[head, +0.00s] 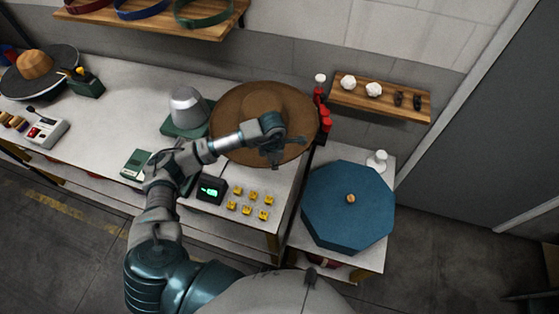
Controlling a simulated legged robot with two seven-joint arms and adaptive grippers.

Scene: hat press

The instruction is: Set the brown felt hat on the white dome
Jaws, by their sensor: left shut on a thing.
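The brown felt hat (236,105) has a wide round brim and shows to the right of the pale dome (188,105). The dome, light grey to white, stands on a green base, and nothing covers it. My left gripper (273,154) is over the near part of the hat and is shut on it; the fingers' exact hold is hard to make out. My forearm and wrist hide part of the hat's crown and brim. The hat and the dome look apart, though the brim's left edge comes close to the green base. My right gripper is out of view.
Several yellow pieces (250,202) and a black box with a green display (211,188) sit near the bench's front edge. Red bottles (325,120) stand right of the hat. A dark-brimmed hat (36,66) is far left.

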